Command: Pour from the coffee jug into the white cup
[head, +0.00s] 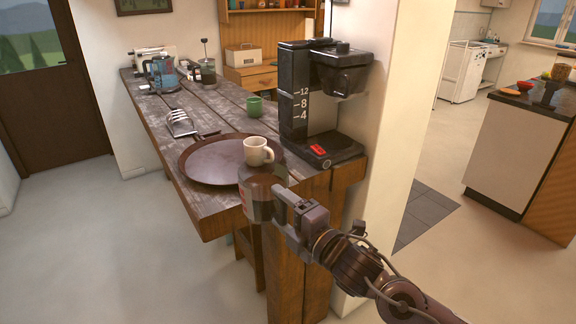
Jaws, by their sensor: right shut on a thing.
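My right gripper (284,204) is shut on the coffee jug (256,198), a see-through glass jug held in front of the table's near edge. The jug looks roughly upright. I cannot tell how much coffee is in it. The white cup (256,152) stands upright on the right part of a round brown tray (207,172), just behind the jug in the picture. I cannot see into the cup well. My left gripper is not in view.
A black coffee maker (297,97) stands right of the tray, at the corner of the wooden table (213,224). A green mug (255,106), a toast rack (180,123) and a blue jug (162,74) stand farther back. A white pillar (385,120) rises at the right.

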